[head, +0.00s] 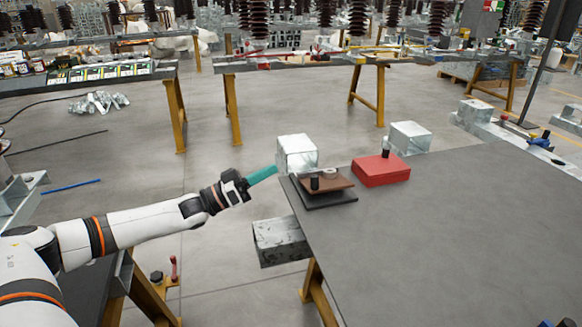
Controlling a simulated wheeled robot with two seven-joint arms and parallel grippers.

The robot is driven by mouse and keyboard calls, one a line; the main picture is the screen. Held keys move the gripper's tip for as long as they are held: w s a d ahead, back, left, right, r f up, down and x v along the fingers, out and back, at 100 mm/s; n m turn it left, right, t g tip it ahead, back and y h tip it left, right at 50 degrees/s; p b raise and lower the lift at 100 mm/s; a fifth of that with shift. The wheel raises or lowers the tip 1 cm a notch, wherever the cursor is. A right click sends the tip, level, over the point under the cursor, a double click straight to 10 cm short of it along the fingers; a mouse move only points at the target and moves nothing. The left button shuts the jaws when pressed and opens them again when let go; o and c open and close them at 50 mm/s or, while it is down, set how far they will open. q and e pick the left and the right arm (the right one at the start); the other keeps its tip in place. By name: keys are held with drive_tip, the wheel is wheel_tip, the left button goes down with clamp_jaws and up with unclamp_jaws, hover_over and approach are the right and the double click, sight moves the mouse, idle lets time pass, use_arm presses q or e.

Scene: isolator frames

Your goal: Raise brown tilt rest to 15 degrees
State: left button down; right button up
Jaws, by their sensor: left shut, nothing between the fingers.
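My left gripper (263,175) has teal fingers, shut and empty. In the picture it is left of the rest, apart from it and beyond the table edge. Dark blue bits (546,323) at the bottom right edge may be my right gripper's tips; too little shows to tell.
A red block (381,171) with a black knob (385,153) stands right of the rest. Metal blocks (296,152) (409,137) stand behind along the table's far edge. The grey table top (460,230) is mostly clear to the right.

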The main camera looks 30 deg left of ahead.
use_arm(q)
drive_tip(key=w+d, duration=0.6)
drive_tip(key=shift+w+d+r, duration=0.15)
drive_tip(key=shift+w+r, duration=0.25)
drive_tip(key=shift+s+d+f, duration=0.15)
drive_tip(key=shift+s+f, duration=0.05)
drive_tip(key=shift+f, duration=0.5)
use_arm(e)
drive_tip(key=shift+w+r, duration=0.2)
drive_tip(key=shift+r, duration=0.7)
use_arm(q)
drive_tip(key=shift+s+d+f+m, duration=0.2)
drive_tip(key=shift+d+f+m, duration=0.1)
drive_tip(key=shift+f, duration=0.25)
drive_tip(key=shift+a, duration=0.1)
use_arm(e)
drive_tip(key=shift+f, duration=0.1)
